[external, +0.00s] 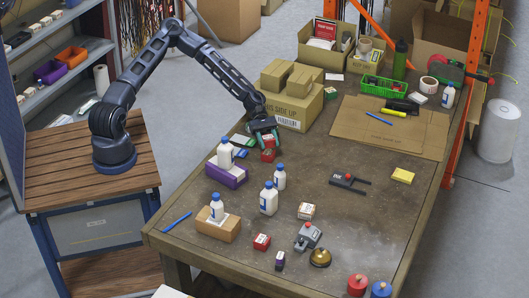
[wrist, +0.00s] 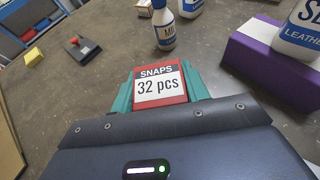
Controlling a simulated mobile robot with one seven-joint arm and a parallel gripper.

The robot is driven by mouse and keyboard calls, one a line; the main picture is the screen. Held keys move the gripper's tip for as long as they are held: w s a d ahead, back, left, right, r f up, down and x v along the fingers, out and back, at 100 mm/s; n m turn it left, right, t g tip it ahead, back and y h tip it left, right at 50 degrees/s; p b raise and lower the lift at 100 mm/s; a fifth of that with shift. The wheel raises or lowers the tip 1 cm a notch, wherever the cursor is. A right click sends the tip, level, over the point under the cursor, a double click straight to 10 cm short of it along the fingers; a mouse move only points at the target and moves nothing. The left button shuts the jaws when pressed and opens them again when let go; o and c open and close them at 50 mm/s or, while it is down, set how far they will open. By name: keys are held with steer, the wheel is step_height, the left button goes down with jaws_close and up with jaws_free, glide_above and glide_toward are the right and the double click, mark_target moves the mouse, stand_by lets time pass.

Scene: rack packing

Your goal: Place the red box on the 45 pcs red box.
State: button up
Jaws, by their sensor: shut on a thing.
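My gripper (external: 264,134) is at the far left part of the workbench, its teal fingers pointing down. It is shut on a red box (wrist: 158,86) whose white label reads "SNAPS 32 pcs"; the box also shows below the fingers in the external view (external: 268,155). I cannot tell whether the held box touches the bench. Another small red box with a white label (external: 262,242) stands near the front of the bench, well away from my gripper. Its print is too small to read, so I cannot tell whether it is the 45 pcs box.
A white bottle stands on a purple box (external: 228,175) close to my gripper. More white bottles (external: 268,199) stand between it and the front red box. Cardboard boxes (external: 292,107) stand behind the gripper. A grey device (external: 308,237) is right of the front red box.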

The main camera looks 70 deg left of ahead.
mark_target(269, 153)
steer(key=shift+f, duration=1.7)
steer(key=shift+f, duration=0.1)
steer(key=o, duration=1)
